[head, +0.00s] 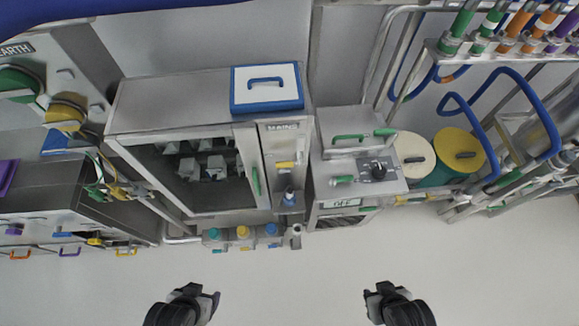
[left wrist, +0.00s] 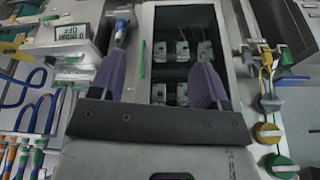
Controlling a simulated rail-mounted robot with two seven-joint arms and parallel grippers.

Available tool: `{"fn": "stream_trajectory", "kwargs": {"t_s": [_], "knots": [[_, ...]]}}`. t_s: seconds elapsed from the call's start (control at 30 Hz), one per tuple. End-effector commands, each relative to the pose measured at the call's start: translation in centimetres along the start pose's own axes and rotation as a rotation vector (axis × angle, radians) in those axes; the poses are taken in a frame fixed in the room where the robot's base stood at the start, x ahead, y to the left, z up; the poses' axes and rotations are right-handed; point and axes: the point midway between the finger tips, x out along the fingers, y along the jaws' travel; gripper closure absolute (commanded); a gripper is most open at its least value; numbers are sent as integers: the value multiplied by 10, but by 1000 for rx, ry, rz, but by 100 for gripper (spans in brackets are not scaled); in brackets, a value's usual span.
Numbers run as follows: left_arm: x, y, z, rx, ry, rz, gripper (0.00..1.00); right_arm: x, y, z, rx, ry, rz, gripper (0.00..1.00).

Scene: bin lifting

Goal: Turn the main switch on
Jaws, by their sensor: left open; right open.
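A narrow grey panel marked "MAINS" (head: 283,127) stands right of the glass-fronted cabinet in the head view, with a yellow handle (head: 285,164) on it. A blue-topped part (head: 289,195) juts out below. Which part is the main switch is not certain. My left gripper (head: 198,294) is open and empty, well short of the cabinet. My right gripper (head: 386,292) is open and empty below the box.
The cabinet (head: 150,108) has a dark glass door with a green handle (head: 255,181). Drawers (head: 75,225) stand at the left. Blue hoses and a metal frame (head: 480,198) fill the right. The floor (head: 290,285) between the grippers is clear.

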Motion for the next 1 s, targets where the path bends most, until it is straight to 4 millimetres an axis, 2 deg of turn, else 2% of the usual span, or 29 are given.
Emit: {"fn": "stream_trajectory", "kwargs": {"t_s": [0.03,0.17,0.27,0.37,0.47,0.6,0.8,0.9,1.0], "knots": [[1,0,0,0,0,0,36,1,0,0,1,0,-1,57],[14,-2,-11,1,36,-6,48,15,-2,4,4,3,-3,57],[32,-6,-34,2,106,-18,48,39,-3,12,6,4,-5,57],[52,-7,-68,14,207,-25,48,72,-5,22,7,3,-6,57],[74,0,-102,43,296,-20,48,105,-7,33,9,1,-7,57],[114,15,-143,99,352,-23,48,143,-8,45,9,0,-7,57],[173,38,-201,212,450,-75,48,186,-10,58,8,0,-6,57],[203,54,-231,356,528,-132,48,199,-10,63,7,0,-5,57],[224,70,-247,531,592,-194,48,198,-9,63,5,-1,-4,57]]}}
